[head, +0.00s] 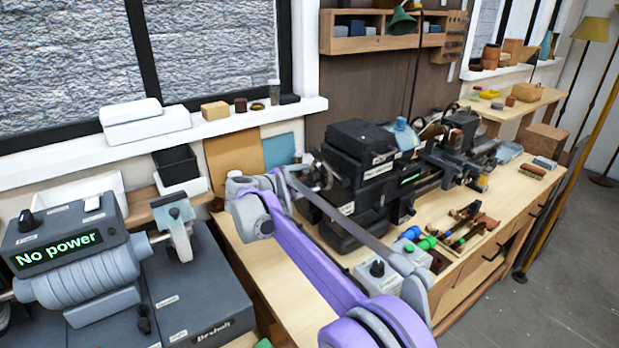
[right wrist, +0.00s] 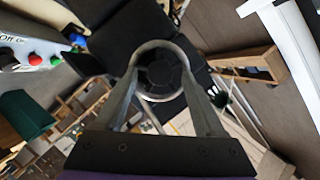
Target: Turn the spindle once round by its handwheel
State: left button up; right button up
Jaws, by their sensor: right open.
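The lathe's black headstock (head: 352,205) stands on the bench in the middle of the head view. In the right wrist view the handwheel (right wrist: 158,78) is a dark round hub with a pale metal rim, on the end of the black housing. My right gripper (right wrist: 162,62) is open, with one finger on each side of the wheel. I cannot tell whether the fingers touch the rim. In the head view this gripper (head: 318,172) is at the headstock's left end, small and partly hidden by my arm. My left gripper is not in view.
A grey winding machine (head: 85,260) whose display reads "No power" stands at the left. A grey switch box (head: 378,275) is at the bench's front, close to my right arm. Several hand tools (head: 462,228) lie right of it. The window sill (head: 235,122) holds small items.

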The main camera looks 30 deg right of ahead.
jog(key=shift+w+d+f, duration=0.2)
jog(key=shift+w+d, duration=0.05)
jog(key=shift+d, duration=0.35)
grip_shut()
